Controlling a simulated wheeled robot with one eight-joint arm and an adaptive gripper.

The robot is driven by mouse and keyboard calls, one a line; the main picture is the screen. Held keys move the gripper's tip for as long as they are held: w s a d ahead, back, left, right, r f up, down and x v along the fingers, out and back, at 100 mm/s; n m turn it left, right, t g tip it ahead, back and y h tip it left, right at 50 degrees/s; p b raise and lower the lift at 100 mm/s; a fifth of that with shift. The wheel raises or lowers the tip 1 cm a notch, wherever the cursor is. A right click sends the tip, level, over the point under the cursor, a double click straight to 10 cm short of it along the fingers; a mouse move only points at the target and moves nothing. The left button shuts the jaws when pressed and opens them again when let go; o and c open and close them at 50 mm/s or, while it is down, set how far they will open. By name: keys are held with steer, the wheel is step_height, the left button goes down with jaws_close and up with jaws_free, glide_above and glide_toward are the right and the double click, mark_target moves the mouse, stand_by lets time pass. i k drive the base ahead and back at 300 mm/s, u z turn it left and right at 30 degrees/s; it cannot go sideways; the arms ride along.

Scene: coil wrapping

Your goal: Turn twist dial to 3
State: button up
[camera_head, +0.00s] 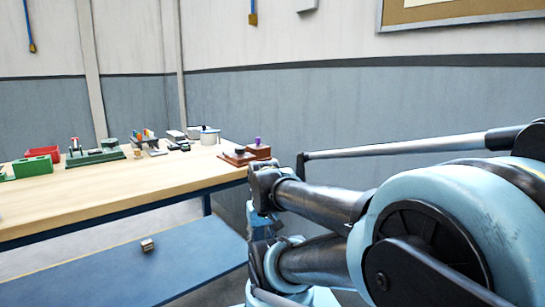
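A low reddish-brown box with a dark round knob (238,154) on top sits at the right end of the workbench (110,197). A second brown box (260,153) with a small purple piece on top stands close behind it. I cannot tell for sure which part is the twist dial, and no numbers or pointer can be read from here. My arm fills the right side of the head view, and its links reach to just right of the bench end. My gripper does not show, so its state and its distance to the knob are hidden.
Along the back of the bench stand a red bin (43,153), a green box (33,167), a green-based device (95,156), a tool rack (146,141) and a white pot (210,137). The bench front is clear. A small block (147,245) lies on the blue surface below.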

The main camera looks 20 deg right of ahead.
mark_target(237, 150)
steer(key=u, duration=0.8)
steer(key=k, duration=0.75)
steer(key=z, duration=0.65)
steer(key=i, duration=1)
steer(key=z, duration=0.05)
